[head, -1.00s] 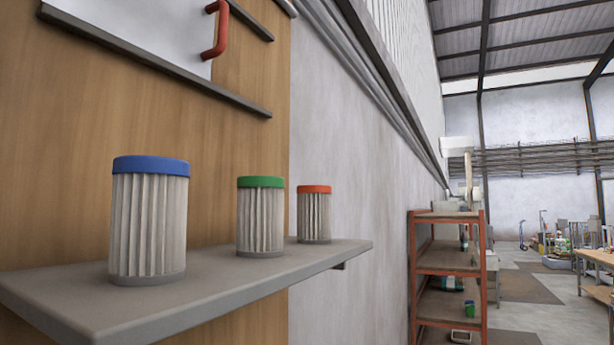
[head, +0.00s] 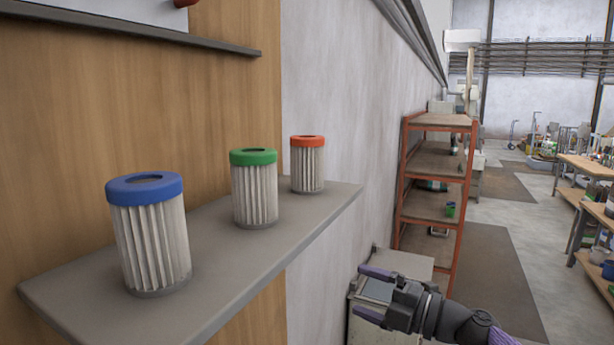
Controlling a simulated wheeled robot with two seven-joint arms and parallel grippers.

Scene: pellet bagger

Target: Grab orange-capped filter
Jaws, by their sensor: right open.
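The orange-capped filter (head: 307,166) is a small white pleated cylinder with an orange-red ring cap. It stands upright at the far right end of a grey wall shelf (head: 90,290). A green-capped filter (head: 255,190) stands to its left and nearer. A larger-looking blue-capped filter (head: 150,235) stands nearest, at the left. My right gripper (head: 365,292) is low at the right, below and to the right of the shelf's end, apart from all the filters. Its purple-tipped fingers are spread and empty. My left gripper is not seen.
A grey box or cabinet (head: 404,262) stands by the wall behind my right gripper. Beyond it is an orange-framed rack (head: 436,205) with several items. Workbenches (head: 588,165) line the far right. A thin ledge (head: 130,30) crosses the wooden panel above the filters.

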